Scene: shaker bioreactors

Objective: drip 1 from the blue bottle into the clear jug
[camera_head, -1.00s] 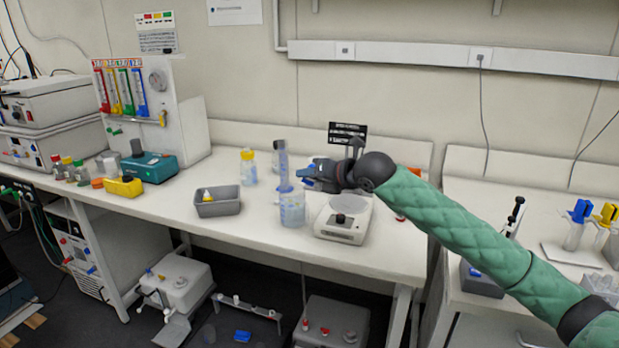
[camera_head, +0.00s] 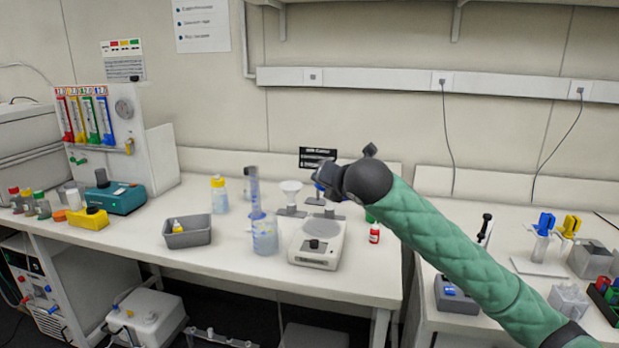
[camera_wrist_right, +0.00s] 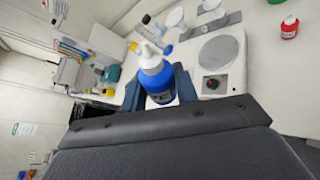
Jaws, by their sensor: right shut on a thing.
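My right gripper (camera_wrist_right: 160,95) is shut on the blue bottle (camera_wrist_right: 158,80), which has a white cap and nozzle. In the head view my right gripper (camera_head: 326,182) hangs above the back of the bench, right of the clear jug, and mostly hides the bottle. The clear jug (camera_head: 265,238) stands on the bench, left of a white stirrer, with pale bluish contents. A tall clear tube (camera_head: 254,190) shows directly above it; I cannot tell whether it stands in or behind the jug. I cannot pick out the jug surely in the wrist view. My left gripper is not in view.
The white stirrer (camera_head: 314,252) stands right of the jug. A white funnel-like cup on a stand (camera_head: 290,198) is behind it. A small red bottle (camera_head: 374,234) is to the right. A grey tray (camera_head: 187,239) and a yellow-capped bottle (camera_head: 219,200) are left of the jug.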

